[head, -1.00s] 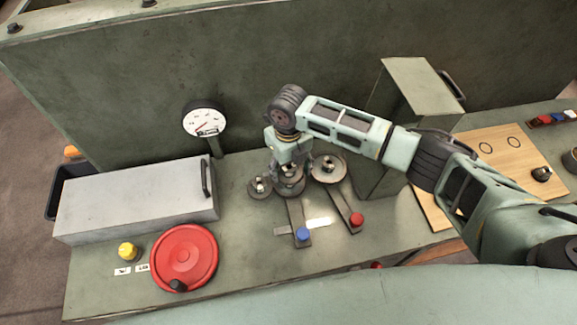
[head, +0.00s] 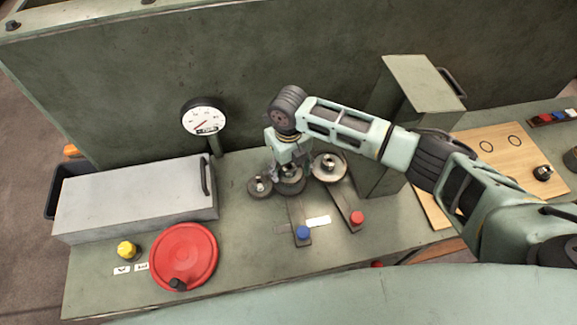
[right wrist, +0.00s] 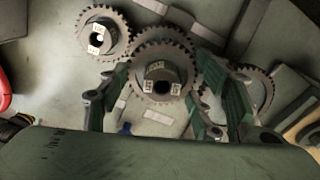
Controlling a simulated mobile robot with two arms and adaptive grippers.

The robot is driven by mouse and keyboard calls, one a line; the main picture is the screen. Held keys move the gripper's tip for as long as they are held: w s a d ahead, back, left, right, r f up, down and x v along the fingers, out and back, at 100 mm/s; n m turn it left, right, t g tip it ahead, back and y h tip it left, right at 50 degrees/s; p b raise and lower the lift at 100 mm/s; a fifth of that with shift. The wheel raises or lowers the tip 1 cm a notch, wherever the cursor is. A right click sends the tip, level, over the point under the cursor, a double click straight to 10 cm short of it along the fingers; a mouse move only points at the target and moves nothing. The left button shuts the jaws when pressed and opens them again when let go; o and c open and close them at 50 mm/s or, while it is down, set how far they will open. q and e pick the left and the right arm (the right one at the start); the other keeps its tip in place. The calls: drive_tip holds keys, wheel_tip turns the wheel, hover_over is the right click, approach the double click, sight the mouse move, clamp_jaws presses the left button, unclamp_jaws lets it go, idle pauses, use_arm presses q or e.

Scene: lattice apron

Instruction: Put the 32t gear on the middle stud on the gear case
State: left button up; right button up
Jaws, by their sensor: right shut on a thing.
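The middle gear (head: 291,187), a toothed disc with a hub and small labels, sits between two other gears over the gear case. I take it as the 32t gear; its label is too small to read surely. My right gripper (head: 290,168) is shut on it from above, its fingers on either side of the hub in the right wrist view (right wrist: 162,78). The middle stud is hidden, so I cannot tell how fully the gear is seated. A smaller gear (head: 260,187) is at its left and another gear (head: 328,168) at its right. My left gripper is not in view.
Levers with a blue knob (head: 303,232) and a red knob (head: 357,217) lie in front of the gears. A gauge (head: 204,117), grey box (head: 135,203) and red handwheel (head: 184,256) stand left. A tall green box (head: 385,150) and wooden board (head: 490,150) are right.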

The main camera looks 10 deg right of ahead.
drive_tip(key=shift+f, duration=0.25)
drive_tip(key=o, duration=1.8)
drive_tip(key=shift+o, duration=0.5)
drive_tip(key=shift+f, duration=0.1)
drive_tip(key=o, duration=0.5)
drive_tip(key=shift+c, duration=0.2)
